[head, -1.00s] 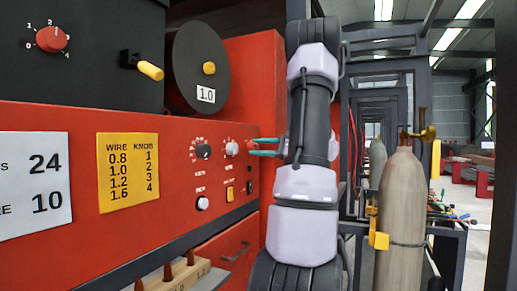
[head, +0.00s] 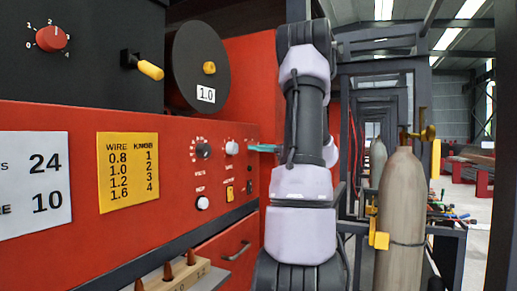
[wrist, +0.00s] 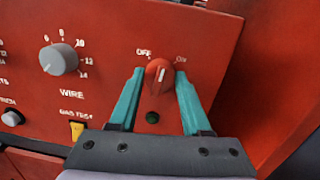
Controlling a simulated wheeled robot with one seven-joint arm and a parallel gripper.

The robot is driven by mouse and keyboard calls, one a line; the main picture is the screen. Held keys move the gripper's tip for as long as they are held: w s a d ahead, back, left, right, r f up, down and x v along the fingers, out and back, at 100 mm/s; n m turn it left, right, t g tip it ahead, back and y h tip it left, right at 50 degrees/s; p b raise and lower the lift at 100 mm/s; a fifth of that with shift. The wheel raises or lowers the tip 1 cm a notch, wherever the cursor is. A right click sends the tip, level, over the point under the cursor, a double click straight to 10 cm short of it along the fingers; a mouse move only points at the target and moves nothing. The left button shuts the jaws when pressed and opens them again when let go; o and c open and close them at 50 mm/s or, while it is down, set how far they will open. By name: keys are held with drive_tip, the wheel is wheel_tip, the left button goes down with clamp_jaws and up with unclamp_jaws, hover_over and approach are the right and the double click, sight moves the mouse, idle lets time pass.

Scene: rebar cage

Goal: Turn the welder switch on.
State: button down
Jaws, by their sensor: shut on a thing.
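The welder switch is a red rotary knob (wrist: 160,74) on the red panel, between the printed labels OFF and ON in the wrist view. Its white mark points nearly straight up, leaning slightly right, between the two labels. My gripper (wrist: 160,76) has its two teal fingers on either side of the knob, shut on it. In the head view my gripper (head: 262,148) reaches the panel's right end from the right, and its fingers hide the knob there.
A dark round button (wrist: 152,117) sits just below the switch. The grey WIRE dial (wrist: 58,59) is to its left, and a yellow button (wrist: 77,130) is lower left. A gas cylinder (head: 401,220) stands right of my arm.

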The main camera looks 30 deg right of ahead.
drive_tip(key=m, duration=0.4)
drive_tip(key=shift+h, duration=0.3)
drive_tip(key=shift+m+t, duration=0.3)
drive_tip(key=shift+m, duration=1.8)
drive_tip(key=shift+c, duration=1.8)
unclamp_jaws()
drive_tip(key=v, duration=1)
drive_tip(key=shift+s, duration=0.4)
